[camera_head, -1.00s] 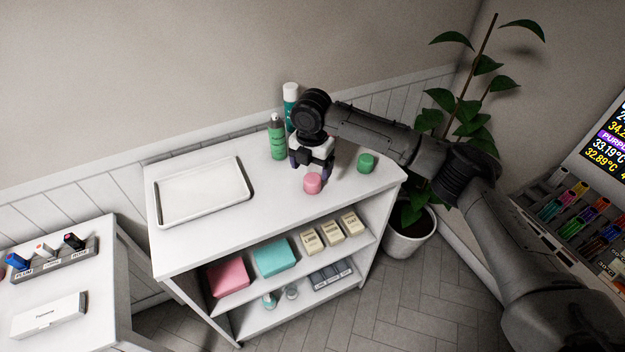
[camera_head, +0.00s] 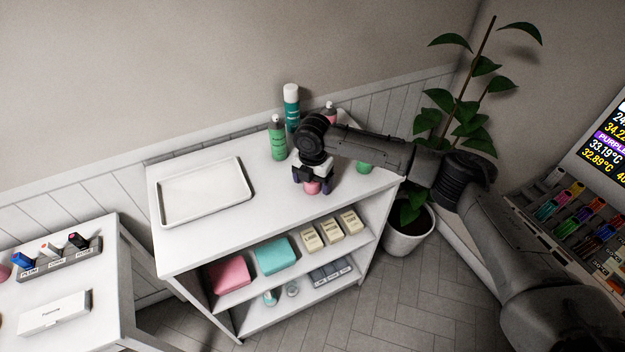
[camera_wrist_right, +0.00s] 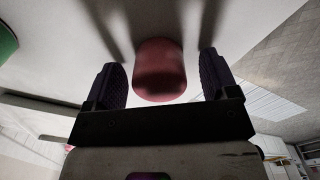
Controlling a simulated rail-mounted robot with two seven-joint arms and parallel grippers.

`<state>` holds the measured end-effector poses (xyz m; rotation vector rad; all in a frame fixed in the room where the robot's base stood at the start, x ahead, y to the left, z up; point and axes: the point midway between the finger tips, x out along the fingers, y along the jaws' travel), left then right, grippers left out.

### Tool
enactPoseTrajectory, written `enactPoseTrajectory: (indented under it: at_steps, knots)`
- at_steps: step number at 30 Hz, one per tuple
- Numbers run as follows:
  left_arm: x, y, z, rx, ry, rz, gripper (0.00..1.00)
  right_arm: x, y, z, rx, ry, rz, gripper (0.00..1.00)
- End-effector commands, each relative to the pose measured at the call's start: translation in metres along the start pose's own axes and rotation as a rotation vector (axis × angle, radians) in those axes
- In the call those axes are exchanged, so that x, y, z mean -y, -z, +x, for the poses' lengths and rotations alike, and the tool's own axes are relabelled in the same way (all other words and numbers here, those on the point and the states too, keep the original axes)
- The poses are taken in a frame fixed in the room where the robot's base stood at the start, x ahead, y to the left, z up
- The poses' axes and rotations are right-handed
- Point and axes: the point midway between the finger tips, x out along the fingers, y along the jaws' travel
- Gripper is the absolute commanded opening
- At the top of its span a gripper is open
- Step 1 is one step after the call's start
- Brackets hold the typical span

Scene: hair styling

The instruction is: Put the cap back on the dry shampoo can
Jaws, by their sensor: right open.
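A pink cap (camera_head: 312,188) stands on the white shelf unit's top near its front edge; in the right wrist view the cap (camera_wrist_right: 160,68) lies between the fingers, with gaps either side. My right gripper (camera_head: 313,185) is open over it. A green cap (camera_head: 364,167) stands to the right, partly behind my arm. A green can (camera_head: 277,140) with a bare nozzle and a teal can with a white cap (camera_head: 291,108) stand at the back. A pink can (camera_head: 330,112) with a bare nozzle stands right of them, mostly hidden by my arm. My left gripper is out of view.
A white tray (camera_head: 161,207) lies empty on the left of the shelf top (camera_head: 255,215). Boxes and cloth-like blocks sit on the shelves below. A potted plant (camera_head: 408,240) stands at the right. A side table (camera_head: 100,308) with a bottle rack is at the left.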

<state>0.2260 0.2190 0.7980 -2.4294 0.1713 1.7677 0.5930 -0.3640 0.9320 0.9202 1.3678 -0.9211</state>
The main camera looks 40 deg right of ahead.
Motion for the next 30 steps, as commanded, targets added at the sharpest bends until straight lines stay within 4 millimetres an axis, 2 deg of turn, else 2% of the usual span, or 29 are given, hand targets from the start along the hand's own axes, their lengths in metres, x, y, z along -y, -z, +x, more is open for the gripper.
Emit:
enactPoseTrajectory:
  at_steps: [10, 26, 30]
  knots:
    - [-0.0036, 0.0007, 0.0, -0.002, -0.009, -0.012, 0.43, -0.0002, 0.0001, 0.0006, 0.0, -0.001, -0.001, 0.8]
    - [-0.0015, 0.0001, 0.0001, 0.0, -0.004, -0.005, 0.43, -0.0002, 0.0001, 0.0004, 0.0, -0.001, -0.001, 0.29]
    - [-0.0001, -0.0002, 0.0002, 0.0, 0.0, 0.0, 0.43, -0.0002, 0.0001, 0.0004, 0.0, -0.001, 0.0, 0.27]
